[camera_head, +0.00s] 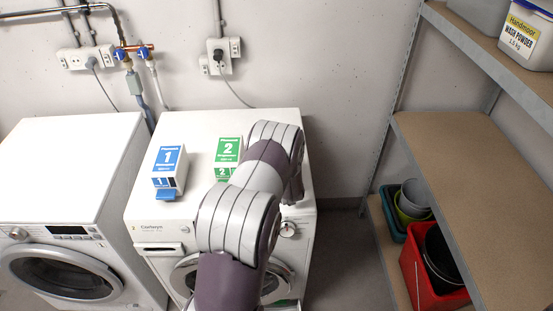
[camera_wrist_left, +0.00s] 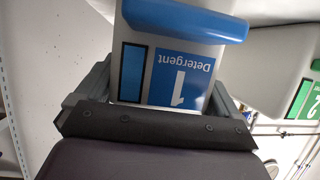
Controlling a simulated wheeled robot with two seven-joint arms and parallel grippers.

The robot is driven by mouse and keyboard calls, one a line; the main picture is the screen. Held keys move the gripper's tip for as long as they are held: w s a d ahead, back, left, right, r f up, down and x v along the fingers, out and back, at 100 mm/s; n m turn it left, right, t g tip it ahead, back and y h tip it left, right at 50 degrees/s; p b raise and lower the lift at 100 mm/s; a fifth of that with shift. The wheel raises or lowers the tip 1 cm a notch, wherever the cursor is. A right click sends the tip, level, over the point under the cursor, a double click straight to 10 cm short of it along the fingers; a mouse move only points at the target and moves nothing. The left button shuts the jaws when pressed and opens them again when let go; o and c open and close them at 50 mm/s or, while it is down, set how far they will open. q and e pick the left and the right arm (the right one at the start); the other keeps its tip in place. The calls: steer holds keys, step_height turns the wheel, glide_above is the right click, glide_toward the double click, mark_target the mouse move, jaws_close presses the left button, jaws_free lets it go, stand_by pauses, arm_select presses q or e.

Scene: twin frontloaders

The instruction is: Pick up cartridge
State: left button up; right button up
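In the left wrist view a white cartridge with a blue "1 Detergent" label (camera_wrist_left: 181,80) appears upside down, its blue tab at the top. My left gripper (camera_wrist_left: 165,95) has a finger against each side of it, and the fingers look closed on it. Whether it is lifted cannot be told. In the head view a blue-labelled cartridge 1 (camera_head: 170,160) stands on the right washing machine, with no gripper around it. A green-labelled cartridge 2 (camera_head: 228,150) stands to its right, partly hidden. My arm covers the area beyond, hiding the gripper. My right gripper is out of view.
The right washing machine (camera_head: 148,222) stands beside a left one (camera_head: 60,170). A wall with pipes and sockets is behind. A shelf (camera_head: 470,165) with buckets below rises on the right. The left machine's top is clear.

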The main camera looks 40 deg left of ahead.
arm_select(q)
steer(key=shift+c, duration=1.3)
steer(key=shift+w+a+r, duration=0.1)
steer(key=shift+r, duration=0.05)
